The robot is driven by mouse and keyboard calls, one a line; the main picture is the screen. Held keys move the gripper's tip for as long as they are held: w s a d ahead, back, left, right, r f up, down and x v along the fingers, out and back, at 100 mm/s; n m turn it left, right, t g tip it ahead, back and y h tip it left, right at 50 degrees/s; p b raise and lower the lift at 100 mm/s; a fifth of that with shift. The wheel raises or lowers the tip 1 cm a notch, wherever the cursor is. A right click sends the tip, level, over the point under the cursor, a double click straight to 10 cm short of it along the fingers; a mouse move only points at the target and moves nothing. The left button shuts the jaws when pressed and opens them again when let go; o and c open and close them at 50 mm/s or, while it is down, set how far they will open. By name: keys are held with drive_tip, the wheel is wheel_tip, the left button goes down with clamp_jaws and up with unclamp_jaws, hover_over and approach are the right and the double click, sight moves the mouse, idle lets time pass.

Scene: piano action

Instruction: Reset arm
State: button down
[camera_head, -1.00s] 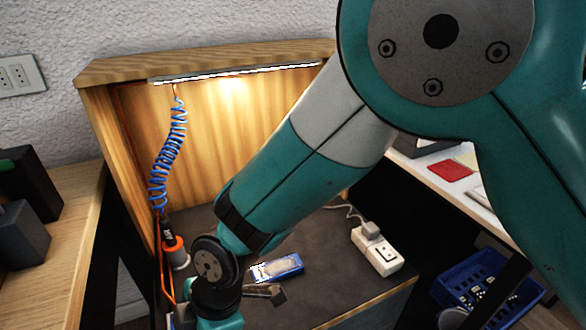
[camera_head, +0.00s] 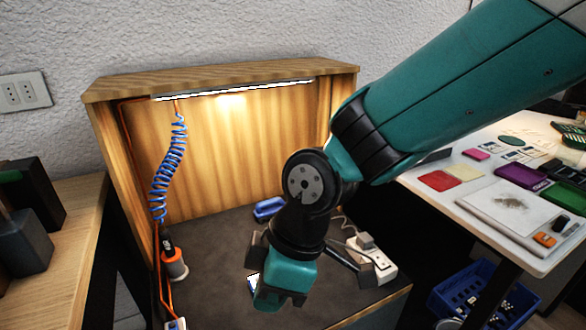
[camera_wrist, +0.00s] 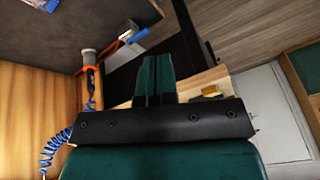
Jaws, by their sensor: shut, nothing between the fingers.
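My gripper (camera_head: 268,298) hangs above the dark floor of the wooden booth (camera_head: 225,72), pointing downward in the head view. In the wrist view its teal fingers (camera_wrist: 155,72) are together with nothing between them. My forearm reaches in from the upper right, and the wrist joint covers part of the booth floor. A blue item (camera_head: 268,208) lies on the booth floor behind the wrist, partly hidden.
A blue coiled hose (camera_head: 166,172) hangs at the booth's left, above an orange-and-white holder (camera_head: 174,264). A white power strip (camera_head: 376,266) lies to the right. A cluttered white table (camera_head: 476,208) and a blue crate (camera_head: 448,288) stand further right.

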drive_tip(key=s+d+r+m+t, duration=0.1)
drive_tip(key=s+d+r+m, duration=0.25)
drive_tip(key=d+m, duration=0.4)
drive_tip(key=s+d+r+m+t, duration=0.1)
drive_tip(key=s+d+r+m, duration=0.3)
drive_tip(key=d, duration=0.7)
wheel_tip(320, 180, up, 21)
drive_tip(key=w+p, duration=0.1)
drive_tip(key=p, duration=1.8)
drive_tip(key=shift+w+a+p, duration=0.25)
drive_tip(key=shift+p, duration=0.05)
